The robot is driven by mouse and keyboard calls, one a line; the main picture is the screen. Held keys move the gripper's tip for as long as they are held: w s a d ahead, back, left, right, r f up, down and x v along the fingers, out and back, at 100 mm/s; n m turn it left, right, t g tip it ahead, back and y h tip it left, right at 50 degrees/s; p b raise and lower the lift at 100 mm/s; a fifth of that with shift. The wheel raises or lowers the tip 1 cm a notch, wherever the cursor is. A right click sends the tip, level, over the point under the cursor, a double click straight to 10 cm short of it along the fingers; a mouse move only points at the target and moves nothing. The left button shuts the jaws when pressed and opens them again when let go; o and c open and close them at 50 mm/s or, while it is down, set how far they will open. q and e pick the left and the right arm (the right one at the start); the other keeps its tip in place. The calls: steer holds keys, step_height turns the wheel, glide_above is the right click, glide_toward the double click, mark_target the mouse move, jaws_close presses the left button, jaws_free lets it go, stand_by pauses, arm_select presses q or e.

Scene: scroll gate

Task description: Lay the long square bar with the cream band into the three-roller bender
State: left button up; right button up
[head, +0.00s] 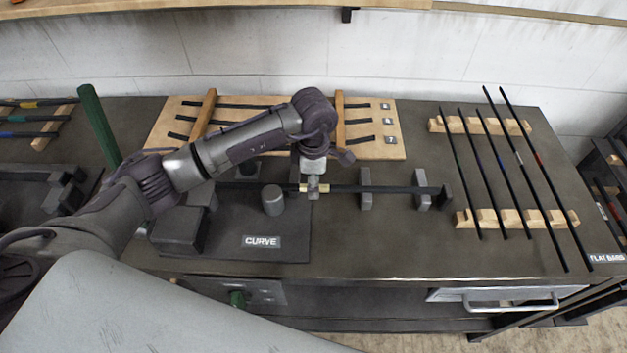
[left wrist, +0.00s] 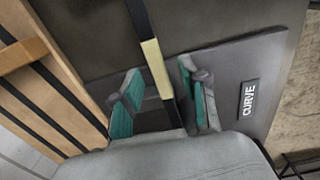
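The long dark square bar (head: 388,189) with the cream band (head: 325,188) lies roughly level across the bench, its right part over grey supports. Its left part reaches over the three-roller bender (head: 285,243), a dark plate labelled CURVE, behind the front roller (head: 272,200). My arm hides part of the bender, so the bar's seating there is unclear. My left gripper (head: 313,187) is down at the cream band. In the left wrist view its teal-padded fingers (left wrist: 158,72) stand apart on either side of the bar, with visible gaps. My right gripper is not in view.
Grey supports (head: 365,188) and an end block (head: 446,198) stand right of the bender. A wooden board with dark strips (head: 370,112) lies behind. Thin bars on wooden racks (head: 490,218) stand at right. A green post (head: 99,125) rises at left. The front middle bench is clear.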

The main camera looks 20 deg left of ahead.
arm_select(q)
steer(key=shift+f, duration=0.1)
step_height(320, 180, up, 12)
stand_by(0.5)
stand_by(0.5)
